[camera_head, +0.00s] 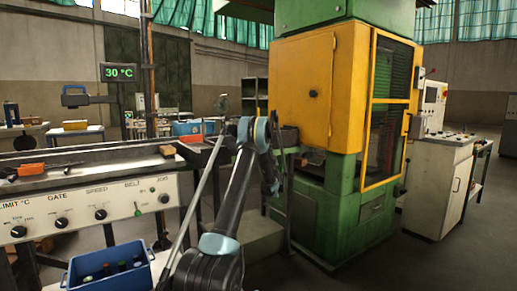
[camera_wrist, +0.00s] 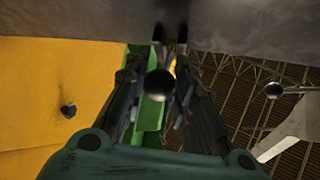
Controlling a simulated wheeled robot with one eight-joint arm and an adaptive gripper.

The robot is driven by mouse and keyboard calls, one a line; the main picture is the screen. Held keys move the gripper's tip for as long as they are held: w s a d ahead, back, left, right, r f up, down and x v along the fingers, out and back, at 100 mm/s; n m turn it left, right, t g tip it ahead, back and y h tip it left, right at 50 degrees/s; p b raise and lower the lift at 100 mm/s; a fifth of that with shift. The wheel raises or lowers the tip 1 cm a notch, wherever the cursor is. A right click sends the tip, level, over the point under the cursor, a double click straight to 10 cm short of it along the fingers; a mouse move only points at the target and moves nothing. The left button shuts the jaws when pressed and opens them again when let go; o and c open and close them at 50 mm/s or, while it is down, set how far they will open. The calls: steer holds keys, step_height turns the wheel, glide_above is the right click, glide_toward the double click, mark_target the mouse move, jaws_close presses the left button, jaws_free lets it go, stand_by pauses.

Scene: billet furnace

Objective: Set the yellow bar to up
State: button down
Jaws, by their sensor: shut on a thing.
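A narrow yellow strip (camera_wrist: 172,66) shows between the fingers of my gripper (camera_wrist: 170,35) in the wrist view. It may be the yellow bar, but most of it is hidden by the fingers and I cannot tell its angle. The fingers are close together, with their tips against a dark grey surface (camera_wrist: 235,22). A dark round knob or ball (camera_wrist: 160,83) shows between the finger bases. In the head view my arm reaches to the left side of the yellow and green machine (camera_head: 300,85), and the gripper itself is not clear there.
A yellow-framed mesh guard (camera_head: 391,105) is on the machine's right side. A control cabinet (camera_head: 437,180) stands to its right. A conveyor with a knob panel (camera_head: 90,210) and a blue crate (camera_head: 110,268) are at left. Open floor lies at front right.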

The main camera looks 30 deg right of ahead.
steer(key=shift+w+a, duration=0.1)
steer(key=shift+w, duration=0.05)
steer(key=c, duration=1.3)
jaws_free()
steer(key=shift+f, duration=0.1)
steer(key=shift+s+f+h, duration=0.3)
steer(key=shift+s+f, duration=0.1)
steer(key=v, duration=1.1)
